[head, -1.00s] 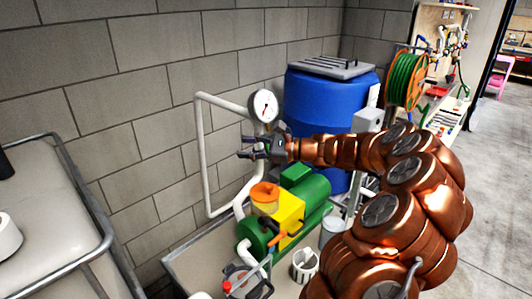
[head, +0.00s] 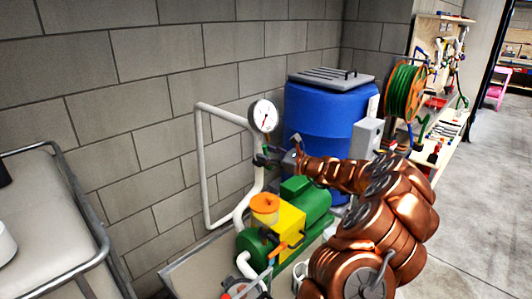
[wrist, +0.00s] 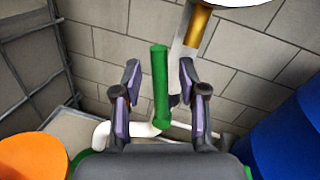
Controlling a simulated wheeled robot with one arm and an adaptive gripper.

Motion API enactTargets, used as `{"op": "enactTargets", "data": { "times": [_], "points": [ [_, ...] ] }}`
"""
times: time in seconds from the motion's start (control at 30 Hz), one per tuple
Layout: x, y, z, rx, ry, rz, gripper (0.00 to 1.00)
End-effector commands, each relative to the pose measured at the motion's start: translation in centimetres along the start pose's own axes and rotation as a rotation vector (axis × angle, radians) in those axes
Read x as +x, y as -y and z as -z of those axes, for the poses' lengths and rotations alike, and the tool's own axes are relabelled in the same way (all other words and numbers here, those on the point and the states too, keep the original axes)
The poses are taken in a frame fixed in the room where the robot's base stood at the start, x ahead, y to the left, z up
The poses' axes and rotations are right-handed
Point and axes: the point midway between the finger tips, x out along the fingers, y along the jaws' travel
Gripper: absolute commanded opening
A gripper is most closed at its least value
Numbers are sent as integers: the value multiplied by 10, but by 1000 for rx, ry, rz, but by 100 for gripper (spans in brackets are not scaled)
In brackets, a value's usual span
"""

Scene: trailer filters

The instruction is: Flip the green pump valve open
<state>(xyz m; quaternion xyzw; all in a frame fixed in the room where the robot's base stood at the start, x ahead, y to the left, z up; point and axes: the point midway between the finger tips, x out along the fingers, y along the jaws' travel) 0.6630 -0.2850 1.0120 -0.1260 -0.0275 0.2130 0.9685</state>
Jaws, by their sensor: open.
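The green valve handle (wrist: 159,85) is a long bar, standing upright in the wrist view in front of a white pipe. My gripper (wrist: 160,76) is open, with one dark purple finger on each side of the handle and a visible gap to both. I cannot tell how far the handle lies between the fingers in depth. In the head view my gripper (head: 277,153) is beside the white pipe (head: 203,165), below the round gauge (head: 263,116). The handle is small and mostly unclear there.
A green and yellow pump (head: 290,217) with an orange cap (head: 265,203) stands below my gripper. A blue barrel (head: 322,122) is close on the right. The block wall is behind the pipe. A metal-railed cart (head: 103,240) stands at the left.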

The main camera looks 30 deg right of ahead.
Motion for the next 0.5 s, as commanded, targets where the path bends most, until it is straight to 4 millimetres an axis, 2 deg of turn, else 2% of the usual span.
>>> {"op": "enactTargets", "data": {
  "times": [0.37, 0.5],
  "points": [
    [6, 0, 0, -1, 0, 1, 42],
    [6, 0, 0, -2, 0, 1, 29]
  ]
}}
